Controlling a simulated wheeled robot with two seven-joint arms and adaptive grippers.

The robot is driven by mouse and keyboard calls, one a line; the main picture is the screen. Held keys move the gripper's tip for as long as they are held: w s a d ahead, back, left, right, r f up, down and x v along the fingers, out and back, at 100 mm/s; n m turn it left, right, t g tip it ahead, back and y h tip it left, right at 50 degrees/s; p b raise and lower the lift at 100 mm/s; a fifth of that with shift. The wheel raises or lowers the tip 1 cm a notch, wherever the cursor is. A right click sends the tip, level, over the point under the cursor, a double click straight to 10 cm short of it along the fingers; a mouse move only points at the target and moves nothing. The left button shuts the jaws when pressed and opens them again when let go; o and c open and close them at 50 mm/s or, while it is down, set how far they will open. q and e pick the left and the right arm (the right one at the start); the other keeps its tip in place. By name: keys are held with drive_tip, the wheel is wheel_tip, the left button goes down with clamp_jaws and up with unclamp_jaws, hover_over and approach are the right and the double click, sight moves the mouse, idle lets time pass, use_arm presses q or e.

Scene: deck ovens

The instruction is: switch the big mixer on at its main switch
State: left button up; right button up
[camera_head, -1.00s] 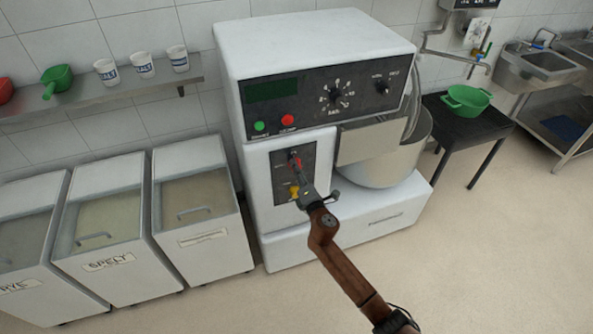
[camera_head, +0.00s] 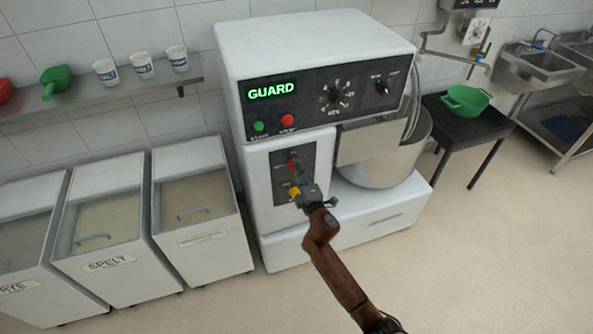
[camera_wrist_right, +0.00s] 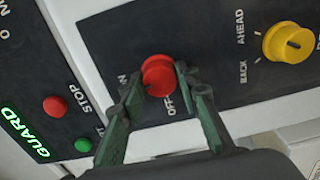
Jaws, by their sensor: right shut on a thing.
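The big mixer (camera_head: 300,48) stands against the wall. Its red main switch (camera_head: 293,164) sits on the dark plate at the front, above a yellow knob (camera_head: 294,192). In the right wrist view the red switch (camera_wrist_right: 158,76) lies between the fingers of my right gripper (camera_wrist_right: 160,85), which is shut on it. The label there reads "OFF" near one finger, and another is partly hidden behind the other finger. The mixer's display (camera_head: 271,90) is lit green and reads "GUARD". My left gripper is not in view.
A green button (camera_head: 258,126) and a red stop button (camera_head: 287,120) sit under the display. The steel bowl (camera_head: 385,165) is at the mixer's right. Flour bins (camera_head: 200,215) stand to the left. The floor in front is clear.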

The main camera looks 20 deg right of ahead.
drive_tip(key=o, duration=1.2)
drive_tip(key=shift+c, duration=0.2)
drive_tip(key=s, duration=1.2)
drive_tip(key=shift+d, duration=0.2)
